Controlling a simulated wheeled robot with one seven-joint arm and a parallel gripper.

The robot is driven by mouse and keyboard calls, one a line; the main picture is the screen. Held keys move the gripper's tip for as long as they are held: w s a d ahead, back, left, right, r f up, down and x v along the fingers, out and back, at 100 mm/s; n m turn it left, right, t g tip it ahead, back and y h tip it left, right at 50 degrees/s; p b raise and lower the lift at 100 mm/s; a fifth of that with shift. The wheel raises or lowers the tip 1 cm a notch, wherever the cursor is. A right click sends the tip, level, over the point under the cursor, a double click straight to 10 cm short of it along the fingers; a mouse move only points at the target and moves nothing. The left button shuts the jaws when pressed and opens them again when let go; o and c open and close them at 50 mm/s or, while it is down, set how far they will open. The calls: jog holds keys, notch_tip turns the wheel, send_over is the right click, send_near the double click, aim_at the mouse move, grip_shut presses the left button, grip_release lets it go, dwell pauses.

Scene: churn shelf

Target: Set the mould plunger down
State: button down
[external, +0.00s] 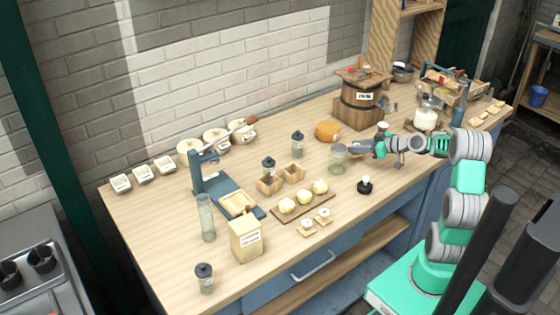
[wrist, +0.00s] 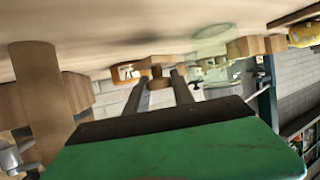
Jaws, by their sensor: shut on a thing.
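My gripper (external: 352,149) reaches left, low over the middle of the workbench, just right of a greenish glass jar (external: 338,158). In the wrist view, which looks upside down, the two dark fingers (wrist: 160,88) point ahead with a small brown wooden piece (wrist: 157,74) between their tips. I take it to be the mould plunger; its shape and its contact with the bench are unclear. In the external view the held piece is too small to make out. Two small wooden moulds (external: 270,186) (external: 293,173) stand left of the jar.
A board with pale round lumps (external: 285,212) lies to the left.

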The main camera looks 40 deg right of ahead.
jog(key=shift+s+f, duration=0.1)
jog(key=shift+f, duration=1.3)
jog(key=c, duration=1.1)
grip_release()
jog(key=shift+r, duration=0.35)
jog(key=v, duration=1.2)
jog(key=shift+f, duration=0.15)
